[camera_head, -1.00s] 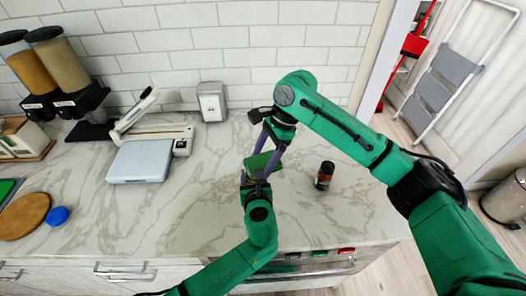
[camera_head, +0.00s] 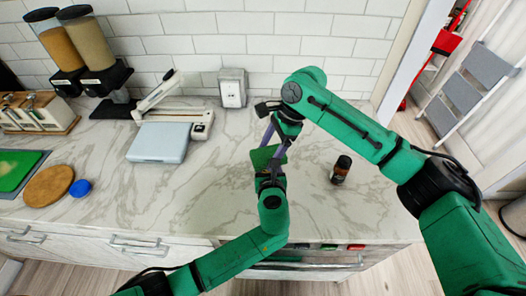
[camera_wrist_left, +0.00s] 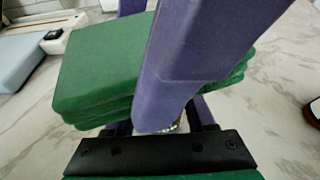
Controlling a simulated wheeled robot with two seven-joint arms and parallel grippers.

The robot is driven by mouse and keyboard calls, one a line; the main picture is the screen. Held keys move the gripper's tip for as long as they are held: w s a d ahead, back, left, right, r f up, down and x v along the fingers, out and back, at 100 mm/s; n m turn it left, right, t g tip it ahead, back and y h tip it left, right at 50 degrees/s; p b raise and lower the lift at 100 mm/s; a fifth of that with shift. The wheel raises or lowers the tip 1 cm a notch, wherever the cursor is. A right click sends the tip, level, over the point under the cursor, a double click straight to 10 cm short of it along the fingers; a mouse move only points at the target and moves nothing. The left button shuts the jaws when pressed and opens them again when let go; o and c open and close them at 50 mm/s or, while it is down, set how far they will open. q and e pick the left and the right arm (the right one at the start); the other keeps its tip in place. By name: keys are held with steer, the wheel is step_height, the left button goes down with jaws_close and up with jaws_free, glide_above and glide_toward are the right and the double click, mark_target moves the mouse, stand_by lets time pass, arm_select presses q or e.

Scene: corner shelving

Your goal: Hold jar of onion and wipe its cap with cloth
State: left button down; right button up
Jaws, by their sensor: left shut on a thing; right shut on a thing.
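A green folded cloth (camera_head: 263,156) is up above the counter, between my two grippers. In the left wrist view the cloth (camera_wrist_left: 105,65) shows as thick stacked layers behind a large purple finger. My left gripper (camera_head: 269,170) is shut on the cloth from below. My right gripper (camera_head: 274,145) reaches down with purple fingers and is shut on the cloth from above. A small dark jar with a black cap (camera_head: 341,169) stands upright on the counter to the right, apart from both grippers. Its label is too small to read.
A white scale (camera_head: 158,143), a slicer-like device (camera_head: 165,100) and grain dispensers (camera_head: 90,55) stand at the left. A round wooden board (camera_head: 48,186) and blue lid (camera_head: 80,188) lie near the front left. The marble counter (camera_head: 180,200) between is clear.

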steer(key=shift+w+d+r, duration=0.1)
steer(key=shift+w+d, duration=0.05)
steer(key=shift+d, duration=1.35)
steer(key=shift+r, duration=3.95)
arm_select(q)
steer(key=shift+c, duration=0.8)
jaws_free()
steer(key=v, duration=1.2)
steer(key=shift+s, duration=0.15)
